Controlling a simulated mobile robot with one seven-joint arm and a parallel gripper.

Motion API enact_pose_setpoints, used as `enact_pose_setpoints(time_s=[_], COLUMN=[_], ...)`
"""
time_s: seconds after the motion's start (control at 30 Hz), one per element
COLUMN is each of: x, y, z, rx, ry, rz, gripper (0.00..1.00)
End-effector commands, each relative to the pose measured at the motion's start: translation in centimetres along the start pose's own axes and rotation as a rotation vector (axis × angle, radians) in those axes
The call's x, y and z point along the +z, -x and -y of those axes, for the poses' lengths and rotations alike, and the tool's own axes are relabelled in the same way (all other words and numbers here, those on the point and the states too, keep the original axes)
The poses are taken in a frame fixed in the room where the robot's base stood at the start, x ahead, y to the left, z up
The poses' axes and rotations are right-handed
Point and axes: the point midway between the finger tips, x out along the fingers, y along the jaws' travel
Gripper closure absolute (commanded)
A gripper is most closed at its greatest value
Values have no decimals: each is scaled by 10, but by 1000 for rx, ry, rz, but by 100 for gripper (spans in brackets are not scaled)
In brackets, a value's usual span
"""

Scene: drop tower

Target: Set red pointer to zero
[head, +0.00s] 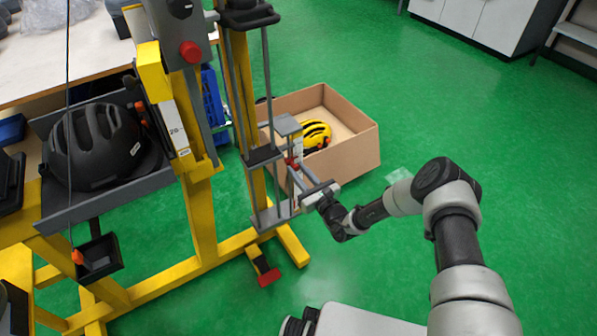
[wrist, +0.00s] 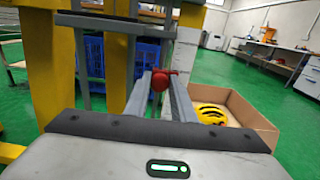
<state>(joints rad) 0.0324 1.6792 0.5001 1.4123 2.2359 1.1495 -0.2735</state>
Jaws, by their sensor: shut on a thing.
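The red pointer (wrist: 160,82) shows in the wrist view as a small red knob between my two grey fingertips. It also shows in the head view (head: 292,162), partly hidden, beside the upright grey post with a pale scale face (head: 298,144). My gripper (head: 297,168) reaches in from the right and is shut on the pointer. In the wrist view a white scale strip (wrist: 186,52) stands upright just behind and right of my gripper (wrist: 161,76). I cannot read its marks, so the pointer's reading cannot be told.
An open cardboard box (head: 350,150) holding a yellow helmet (head: 315,135) stands behind the scale post. The yellow tower frame (head: 196,215) with grey guide rods is on the left, with a black helmet (head: 95,140) on a grey shelf. Green floor is free at the right.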

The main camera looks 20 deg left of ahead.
Motion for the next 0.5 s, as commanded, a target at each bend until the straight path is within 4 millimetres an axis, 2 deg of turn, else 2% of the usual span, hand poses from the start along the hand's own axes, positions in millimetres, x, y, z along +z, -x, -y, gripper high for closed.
enact_pose_setpoints(time_s=[0.3,0.5], x=[55,58], y=[1,0], z=[1,0], rx=[-2,1], ry=[-2,0], rz=[-1,2], gripper=[100,100])
